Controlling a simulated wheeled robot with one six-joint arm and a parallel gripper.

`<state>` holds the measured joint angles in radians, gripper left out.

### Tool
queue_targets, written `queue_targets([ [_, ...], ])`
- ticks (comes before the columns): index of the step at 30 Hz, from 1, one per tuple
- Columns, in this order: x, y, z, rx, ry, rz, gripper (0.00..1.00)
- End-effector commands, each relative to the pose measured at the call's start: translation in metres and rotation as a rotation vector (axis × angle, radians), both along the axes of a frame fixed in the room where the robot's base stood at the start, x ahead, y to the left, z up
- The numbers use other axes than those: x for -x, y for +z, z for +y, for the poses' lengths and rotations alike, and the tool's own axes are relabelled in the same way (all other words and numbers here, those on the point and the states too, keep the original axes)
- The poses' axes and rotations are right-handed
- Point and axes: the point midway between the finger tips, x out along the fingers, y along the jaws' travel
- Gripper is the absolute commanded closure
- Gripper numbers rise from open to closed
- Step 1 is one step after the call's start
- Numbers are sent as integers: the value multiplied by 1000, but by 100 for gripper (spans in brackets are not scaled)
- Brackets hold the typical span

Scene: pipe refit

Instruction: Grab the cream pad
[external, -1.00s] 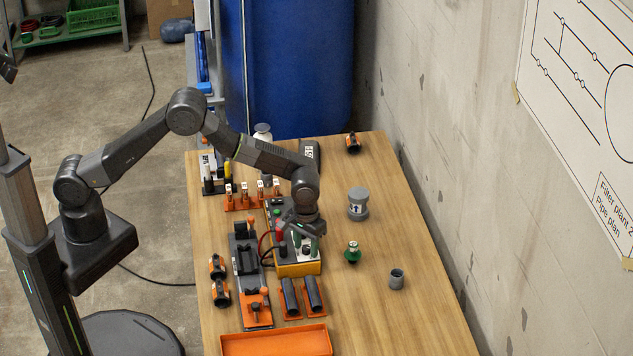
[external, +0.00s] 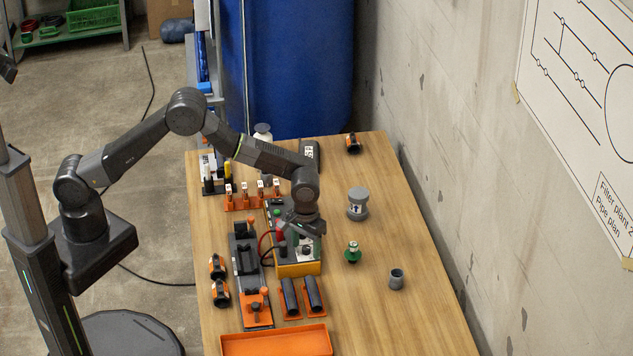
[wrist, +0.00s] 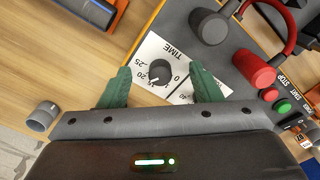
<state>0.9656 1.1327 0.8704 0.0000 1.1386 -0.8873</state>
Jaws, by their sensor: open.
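I cannot make out a cream pad for certain in either view. My gripper (wrist: 161,88) is open and empty, its two green fingers apart on either side of the black dial knob (wrist: 160,72). The knob sits on a white plate marked TIME (wrist: 180,52), part of the grey and yellow control box (external: 298,269). In the external view my gripper (external: 303,229) is over this box. I cannot tell its exact height above the plate.
A red lever (wrist: 255,70) and a green button (wrist: 282,106) are beside the dial. An orange tray (external: 276,342) lies at the front. A green-topped valve (external: 352,252), a grey cup (external: 396,279) and a grey flanged piece (external: 358,204) stand right. Bare wood lies between them.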

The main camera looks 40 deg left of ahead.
Motion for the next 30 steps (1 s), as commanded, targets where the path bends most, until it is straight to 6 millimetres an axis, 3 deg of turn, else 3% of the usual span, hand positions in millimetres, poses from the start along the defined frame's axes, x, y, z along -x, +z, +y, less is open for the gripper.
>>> queue_targets([
  [4, 0, 10, -1, 2, 0, -2, 42],
  [7, -1, 33, -1, 5, 0, -4, 42],
  [11, -1, 83, -1, 8, 0, -5, 42],
  [14, -1, 132, -1, 10, 0, -6, 42],
  [15, -19, 119, 14, 13, 86, 4, 42],
  [23, -104, 117, 89, 105, 600, 34, 42],
  [26, -141, 117, 131, 149, 853, 52, 42],
  [30, -189, 117, 202, 219, 1251, 83, 42],
])
